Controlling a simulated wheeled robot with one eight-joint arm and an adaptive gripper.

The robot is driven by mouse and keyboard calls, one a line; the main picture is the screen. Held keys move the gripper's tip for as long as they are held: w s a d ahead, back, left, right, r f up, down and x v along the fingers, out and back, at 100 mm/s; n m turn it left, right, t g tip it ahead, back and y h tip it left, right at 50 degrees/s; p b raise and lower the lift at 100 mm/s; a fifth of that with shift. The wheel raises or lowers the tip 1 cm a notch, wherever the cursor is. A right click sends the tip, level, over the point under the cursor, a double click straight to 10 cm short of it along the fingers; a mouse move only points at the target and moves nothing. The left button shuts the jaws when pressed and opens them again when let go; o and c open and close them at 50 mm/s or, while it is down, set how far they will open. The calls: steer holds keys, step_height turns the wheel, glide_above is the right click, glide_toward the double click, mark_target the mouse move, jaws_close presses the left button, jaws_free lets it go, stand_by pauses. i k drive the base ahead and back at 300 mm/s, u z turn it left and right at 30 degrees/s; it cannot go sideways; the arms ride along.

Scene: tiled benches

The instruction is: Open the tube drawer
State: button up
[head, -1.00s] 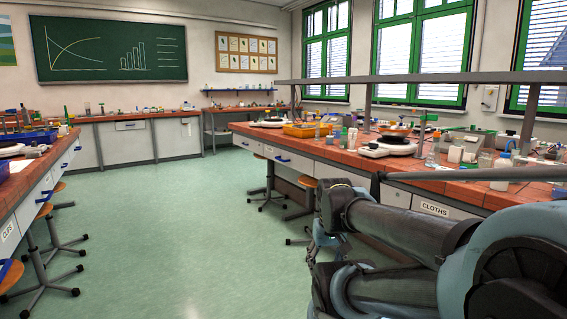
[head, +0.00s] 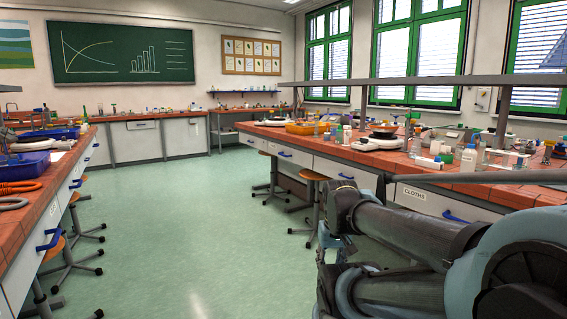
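No drawer label that I can read names tubes. On the right bench, a white drawer (head: 425,202) labelled CLOTHS has a blue handle and looks shut. To its left are more shut white drawers, one with a blue handle (head: 345,177). The left bench has white drawer fronts with blue handles (head: 50,240), with no label readable from here. My arm is folded at the lower right. My gripper (head: 335,242) hangs near the arm's front end, partly hidden by the links, away from all drawers. Its fingers cannot be made out.
Green floor (head: 190,235) is open between the benches. Stools stand beside the left bench (head: 70,245) and right bench (head: 312,195). Glassware and bottles crowd the right benchtop (head: 510,185). A blue tray (head: 25,165) and orange hose (head: 18,187) lie on the left bench.

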mark_target(304, 158)
steer(key=k, duration=0.55)
steer(key=u, duration=0.55)
steer(key=i, duration=1)
steer(key=u, duration=0.35)
steer(key=i, duration=1.1)
steer(key=z, duration=1)
steer(key=i, duration=0.95)
steer(key=z, duration=0.7)
